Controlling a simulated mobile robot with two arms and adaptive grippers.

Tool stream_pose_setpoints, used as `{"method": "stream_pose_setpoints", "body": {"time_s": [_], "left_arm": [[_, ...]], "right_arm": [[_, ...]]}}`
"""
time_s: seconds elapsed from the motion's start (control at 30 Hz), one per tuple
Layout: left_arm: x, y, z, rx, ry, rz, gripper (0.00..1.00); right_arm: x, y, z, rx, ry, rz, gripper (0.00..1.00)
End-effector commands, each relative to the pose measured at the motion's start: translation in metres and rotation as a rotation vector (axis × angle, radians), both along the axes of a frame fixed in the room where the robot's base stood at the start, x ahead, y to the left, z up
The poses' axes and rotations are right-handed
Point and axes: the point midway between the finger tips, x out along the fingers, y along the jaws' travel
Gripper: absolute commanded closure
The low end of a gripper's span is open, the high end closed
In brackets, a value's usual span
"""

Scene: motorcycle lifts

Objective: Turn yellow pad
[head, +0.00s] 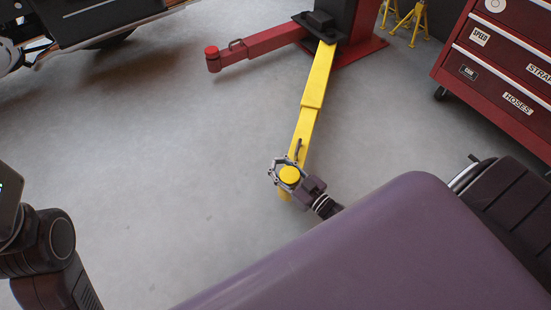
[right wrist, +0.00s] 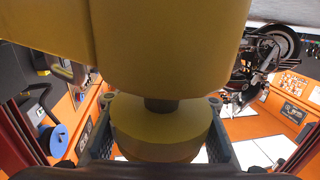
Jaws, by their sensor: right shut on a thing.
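The yellow pad (head: 290,174) is a round disc at the near end of the yellow lift arm (head: 318,77). My right gripper (head: 284,173) is shut on the pad, with its fingers around the rim. In the right wrist view the pad (right wrist: 160,132) sits between the two dark fingers (right wrist: 160,140), joined by a short dark stem to the large yellow arm end (right wrist: 170,45). The finger contact is partly hidden there. My left arm shows at the left edge of the head view, but its gripper is out of view.
A red lift arm (head: 262,42) with a red pad (head: 212,53) reaches left from the red post base (head: 360,50). A red tool cabinet (head: 500,60) and yellow stands (head: 405,22) are at the upper right. The grey floor left of the yellow arm is clear.

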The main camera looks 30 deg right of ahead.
Motion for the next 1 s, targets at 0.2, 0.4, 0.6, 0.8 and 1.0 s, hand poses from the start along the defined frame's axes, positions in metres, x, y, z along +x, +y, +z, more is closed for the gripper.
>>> {"method": "stream_pose_setpoints", "body": {"time_s": [0.2, 0.4, 0.6, 0.8, 1.0], "left_arm": [[0.0000, 0.0001, 0.0002, 0.000, 0.000, 0.000, 0.41], [0.0000, 0.0001, 0.0002, 0.000, 0.000, 0.000, 0.41], [0.0000, 0.0002, 0.0002, 0.000, 0.000, 0.000, 0.41], [0.0000, 0.0002, 0.0002, 0.000, 0.000, 0.001, 0.41], [0.0004, 0.0003, 0.0008, 0.001, -0.003, 0.002, 0.41]], "right_arm": [[0.0006, 0.0000, 0.0009, -0.001, -0.002, 0.001, 0.96], [0.0006, -0.0003, 0.0008, -0.002, -0.001, 0.000, 0.70], [0.0004, -0.0003, 0.0004, -0.001, 0.000, 0.000, 0.48], [0.0001, -0.0003, 0.0000, -0.001, 0.000, 0.000, 0.45], [-0.0060, -0.0017, -0.0008, 0.000, 0.002, 0.000, 0.45]]}}
